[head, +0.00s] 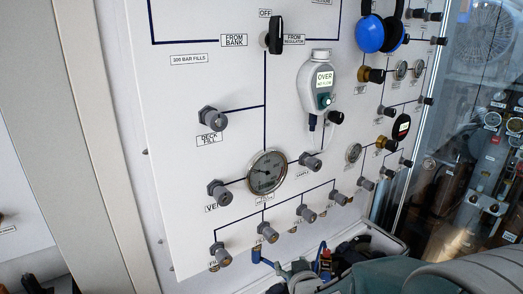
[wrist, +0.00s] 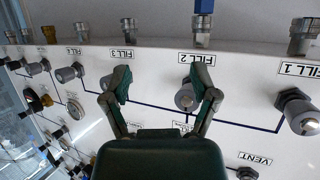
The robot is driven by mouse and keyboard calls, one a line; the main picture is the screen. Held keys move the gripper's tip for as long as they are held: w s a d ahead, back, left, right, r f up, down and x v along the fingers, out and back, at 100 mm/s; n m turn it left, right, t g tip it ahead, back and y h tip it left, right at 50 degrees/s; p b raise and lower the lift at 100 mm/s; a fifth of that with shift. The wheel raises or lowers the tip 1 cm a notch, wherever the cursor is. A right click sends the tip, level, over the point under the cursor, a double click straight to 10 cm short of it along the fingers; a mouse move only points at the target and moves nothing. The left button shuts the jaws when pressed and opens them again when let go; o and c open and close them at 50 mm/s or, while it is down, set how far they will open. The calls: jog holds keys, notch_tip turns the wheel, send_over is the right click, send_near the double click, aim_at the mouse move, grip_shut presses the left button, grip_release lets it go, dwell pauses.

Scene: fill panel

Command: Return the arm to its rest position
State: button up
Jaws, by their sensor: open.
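My gripper (wrist: 162,88) shows in the wrist view with its two green fingers spread apart and nothing held between them. The panel appears upside down there. The FILL 2 knob (wrist: 186,97) shows beside the right-hand finger; I cannot tell whether they touch. The FILL 3 knob (wrist: 106,83) is just left of the left-hand finger. In the head view, my green-grey arm (head: 478,274) reaches in from the bottom right, below the white panel (head: 190,150). The fingertips are hard to make out there.
The FILL 1 knob (wrist: 297,110) stands out at the right of the wrist view. A blue hose fitting (wrist: 203,8) is above FILL 2. In the head view, a large gauge (head: 266,172), a grey OVER device (head: 320,86) and blue headphones (head: 371,34) are on the panel.

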jog(key=s+d+r+m+g+h, duration=0.1)
jog(key=s+d+r+g, duration=0.1)
jog(key=s, duration=0.5)
jog(key=s+d+r+g, duration=0.3)
jog(key=s+r, duration=0.2)
jog(key=s, duration=0.3)
jog(key=s+d+r+m+g+h, duration=0.1)
jog(key=s+d+r+g, duration=0.2)
jog(key=s, duration=0.5)
jog(key=shift+s+r+m+h, duration=0.15)
jog(key=shift+r+m+h, duration=0.15)
jog(key=shift+o, duration=0.3)
dwell(0.4)
